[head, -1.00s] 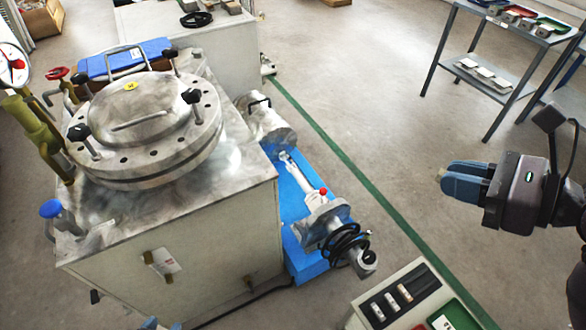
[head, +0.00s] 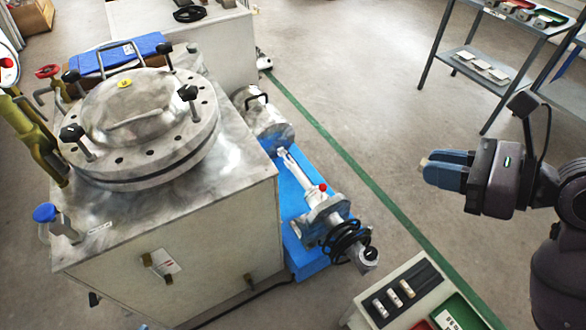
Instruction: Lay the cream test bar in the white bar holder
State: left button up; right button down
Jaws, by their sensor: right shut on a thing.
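My right gripper (head: 446,171) is at the right of the head view, in the air over the floor, with its blue fingers close together. A small cream tip (head: 423,162), which looks like the end of the cream test bar, shows at the fingertips; the rest of it is hidden between the fingers. A pale bench unit (head: 362,322) at the bottom has a dark slotted insert (head: 424,274) with a few small light bars (head: 393,298) lying in it. I cannot tell whether this is the white bar holder. My left gripper is not in view.
A large steel vessel (head: 140,120) with clamp knobs stands on a cabinet at left. A blue-based machine (head: 305,262) with a red knob stands beside it. A grey shelf table (head: 530,85) with trays is at the back right. Open floor lies between.

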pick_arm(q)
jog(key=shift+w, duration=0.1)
pick_arm(e)
jog(key=m+t+h+p, duration=0.1)
jog(key=p, duration=0.1)
jog(key=r+m+t+h+p, duration=0.1)
jog(key=m+h+p, duration=0.1)
jog(key=p, duration=0.1)
jog(key=r+m+t+h+p, duration=0.1)
jog(key=m+t+p, duration=0.1)
jog(key=p, duration=0.1)
jog(key=shift+w, duration=0.2)
jog(key=shift+s+p, duration=0.2)
jog(key=shift+p, duration=0.15)
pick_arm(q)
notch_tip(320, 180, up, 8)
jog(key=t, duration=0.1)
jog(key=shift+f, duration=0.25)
pick_arm(e)
jog(key=shift+h, duration=0.3)
